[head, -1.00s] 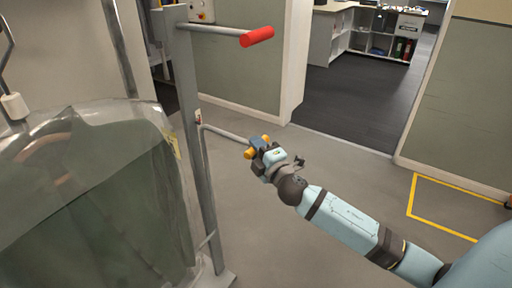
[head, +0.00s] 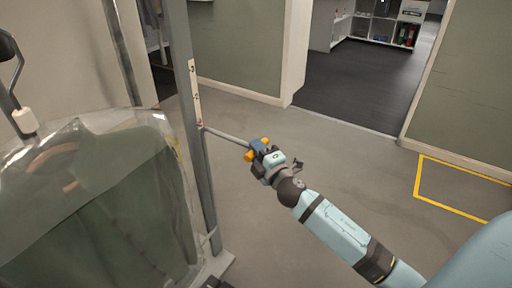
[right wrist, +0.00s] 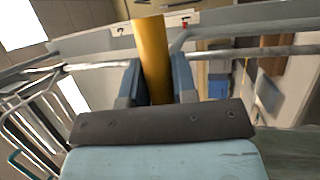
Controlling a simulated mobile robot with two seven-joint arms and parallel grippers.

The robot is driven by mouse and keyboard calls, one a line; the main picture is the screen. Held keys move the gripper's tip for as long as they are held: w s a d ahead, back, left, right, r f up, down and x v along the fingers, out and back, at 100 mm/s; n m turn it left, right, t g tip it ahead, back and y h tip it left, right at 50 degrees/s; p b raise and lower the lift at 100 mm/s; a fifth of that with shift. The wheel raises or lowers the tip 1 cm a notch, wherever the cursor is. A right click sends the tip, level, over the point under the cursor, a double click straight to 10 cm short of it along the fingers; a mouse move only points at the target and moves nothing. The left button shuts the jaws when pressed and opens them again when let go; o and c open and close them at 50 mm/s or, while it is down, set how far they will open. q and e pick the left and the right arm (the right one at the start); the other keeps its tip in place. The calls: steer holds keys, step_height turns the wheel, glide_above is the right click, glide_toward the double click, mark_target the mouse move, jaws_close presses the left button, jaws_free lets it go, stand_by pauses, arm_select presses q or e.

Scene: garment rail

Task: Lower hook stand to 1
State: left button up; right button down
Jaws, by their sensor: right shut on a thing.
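The hook stand is a grey upright post (head: 192,150) left of the middle in the head view. A pale strip with small dark marks (head: 196,85) shows on the post. Below the strip, a thin grey arm (head: 225,136) sticks out to the right and ends in an orange-yellow handle (head: 250,155). My right gripper (head: 260,148) is shut on this handle. In the right wrist view the yellow handle (right wrist: 151,55) stands between my two blue-grey fingers. The top of the post is out of view. My left gripper is not in view.
A clear garment cover over dark green clothing (head: 95,200) stands close on the left of the post. A wall corner (head: 292,60) and an open doorway lie behind. The floor right of the post is free, with a yellow outline (head: 450,205) at far right.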

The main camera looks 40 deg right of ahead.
steer(key=shift+f, duration=0.45)
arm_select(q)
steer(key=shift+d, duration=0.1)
arm_select(e)
steer(key=shift+a, duration=0.1)
steer(key=c, duration=0.9)
jaws_free()
steer(key=shift+f, duration=0.1)
arm_select(q)
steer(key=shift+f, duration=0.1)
steer(key=shift+b, duration=0.5)
arm_select(e)
steer(key=s, duration=0.4)
steer(key=s+f, duration=0.1)
steer(key=s, duration=0.4)
steer(key=s+f, duration=0.1)
steer(key=s, duration=0.3)
steer(key=shift+s+f, duration=0.15)
steer(key=shift+s, duration=0.15)
